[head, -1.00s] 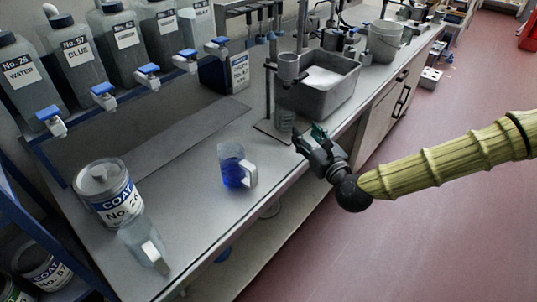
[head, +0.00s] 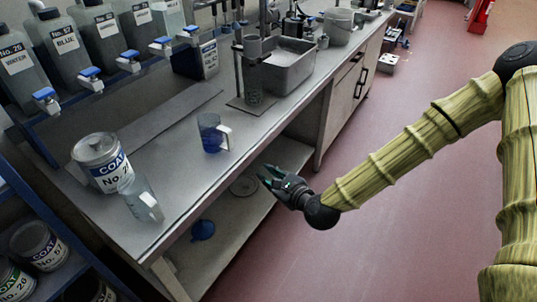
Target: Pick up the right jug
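The right jug (head: 208,140) is clear with blue liquid in its lower part and stands upright on the grey bench. Its white handle faces right, toward my arm. The left jug (head: 139,190) is clear, looks empty and stands near the bench's front edge, beside the coat can. My gripper (head: 265,175) is in front of the bench edge, to the lower right of the right jug and apart from it. Its fingers are spread, point left, and hold nothing.
A white coat can (head: 100,160) stands behind the left jug. Labelled bottles (head: 62,55) with blue taps line the back. A stand (head: 240,75) and a grey basin (head: 288,68) are farther along. A lower shelf (head: 225,225) holds a blue funnel (head: 203,230).

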